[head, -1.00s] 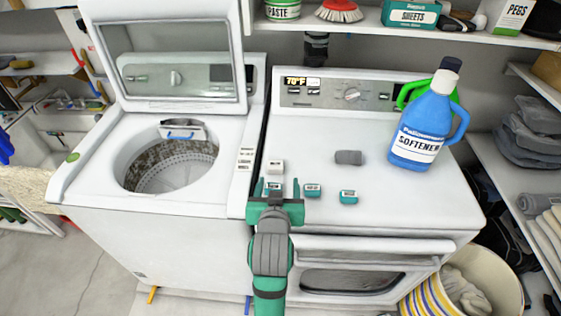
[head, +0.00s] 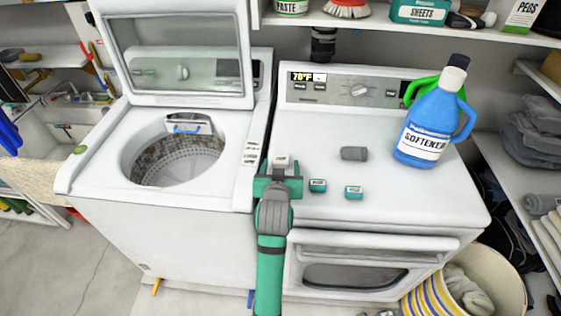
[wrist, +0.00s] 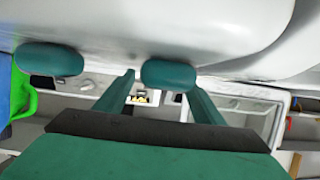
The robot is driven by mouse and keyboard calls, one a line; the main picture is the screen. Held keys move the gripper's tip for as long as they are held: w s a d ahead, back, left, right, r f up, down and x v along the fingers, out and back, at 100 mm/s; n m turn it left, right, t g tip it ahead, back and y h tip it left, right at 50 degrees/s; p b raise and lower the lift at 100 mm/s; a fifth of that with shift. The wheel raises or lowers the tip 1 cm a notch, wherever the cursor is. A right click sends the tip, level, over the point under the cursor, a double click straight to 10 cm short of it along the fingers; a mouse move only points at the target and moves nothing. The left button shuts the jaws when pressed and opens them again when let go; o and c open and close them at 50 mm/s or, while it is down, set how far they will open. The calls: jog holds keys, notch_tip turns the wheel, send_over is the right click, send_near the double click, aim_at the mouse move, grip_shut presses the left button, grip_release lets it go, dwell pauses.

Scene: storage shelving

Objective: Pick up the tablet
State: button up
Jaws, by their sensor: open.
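Small teal-and-white blocks that look like tablets lie on the white dryer top. A pale-topped one (head: 281,161) shows just beyond my gripper (head: 280,174). Two more, a middle one (head: 317,185) and a right one (head: 353,191), lie to the right of my gripper. In the wrist view, a rounded teal tablet (wrist: 168,74) shows in the gap between my open fingers (wrist: 160,88), closer to one finger; I cannot tell whether it touches. Another teal tablet (wrist: 48,58) lies outside the fingers. My gripper hides part of the dryer top in the head view.
A grey cylinder (head: 354,153) lies farther back on the dryer (head: 420,200). A blue softener bottle (head: 428,120) stands at its right, with a green bottle behind. The open washer (head: 95,165) is at left. A striped basket (head: 430,295) stands at front right.

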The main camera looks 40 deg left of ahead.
jog(key=shift+w, duration=0.1)
jog(key=c, duration=1.1)
jog(key=shift+r, duration=0.1)
